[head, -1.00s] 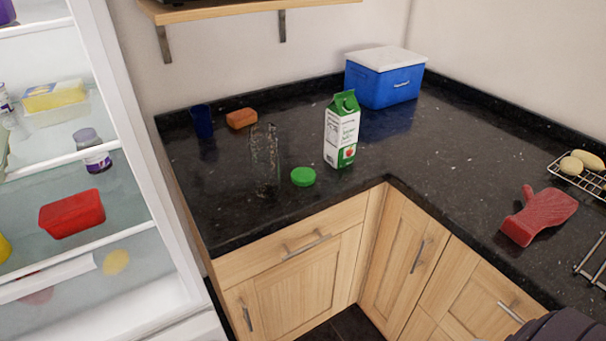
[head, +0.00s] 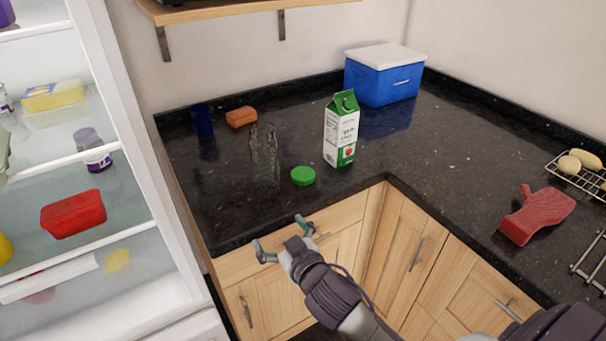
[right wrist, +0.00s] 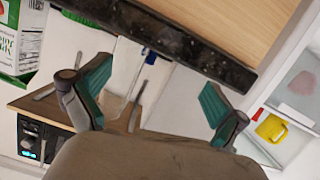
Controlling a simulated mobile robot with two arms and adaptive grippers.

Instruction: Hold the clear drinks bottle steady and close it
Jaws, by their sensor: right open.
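The clear drinks bottle (head: 264,160) stands upright on the dark counter in the head view; it is see-through and hard to make out. Its top shows no cap. A round green lid (head: 303,176) lies on the counter just right of the bottle, apart from it. My right gripper (head: 283,238) is open and empty at the counter's front edge, in front of the bottle and lid and touching neither. Its two spread fingers also show in the right wrist view (right wrist: 155,92). My left gripper is not in view.
A green and white carton (head: 340,135) stands right of the lid. A blue cup (head: 202,120) and an orange-brown block (head: 241,117) are behind the bottle. A blue cooler (head: 384,80) is at the back, a red mitt (head: 538,214) at right. The open fridge (head: 125,165) is at left.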

